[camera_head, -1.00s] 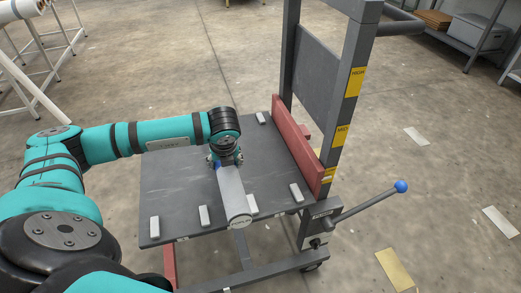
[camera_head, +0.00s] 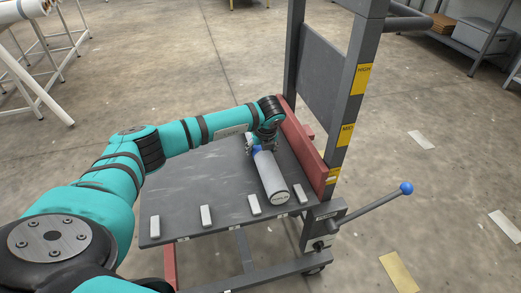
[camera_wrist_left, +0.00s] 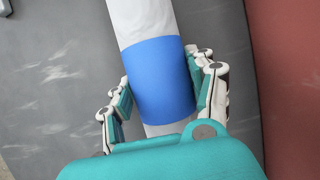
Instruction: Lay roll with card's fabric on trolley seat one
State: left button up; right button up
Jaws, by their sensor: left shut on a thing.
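The roll (camera_head: 270,178) is a pale grey-white cylinder with a blue band, which shows at close range in the left wrist view (camera_wrist_left: 163,78). My left gripper (camera_head: 259,146) is shut around the blue band at the roll's far end. The roll lies lengthwise over the right part of the trolley's dark deck (camera_head: 190,190), its near end between the two rightmost pale blocks (camera_head: 254,205). I cannot tell whether it touches the deck. A card on the roll is not readable. My right gripper is out of view.
A red rail (camera_head: 303,145) and grey upright (camera_head: 345,130) stand just right of the roll. More pale blocks (camera_head: 206,215) line the deck's front edge. A blue-knobbed lever (camera_head: 406,188) juts right. The deck's left part is clear. A white rack (camera_head: 35,85) stands far left.

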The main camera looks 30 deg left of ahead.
pick_arm(q)
jog(key=o, duration=1.5)
jog(key=shift+o, duration=0.2)
jog(key=shift+d+r, duration=0.15)
jog(key=shift+r, duration=0.25)
jog(key=p+v, duration=0.1)
jog(key=v, duration=0.2)
jog(key=p+v, duration=0.1)
jog(key=v, duration=0.7)
jog(key=shift+s, duration=0.2)
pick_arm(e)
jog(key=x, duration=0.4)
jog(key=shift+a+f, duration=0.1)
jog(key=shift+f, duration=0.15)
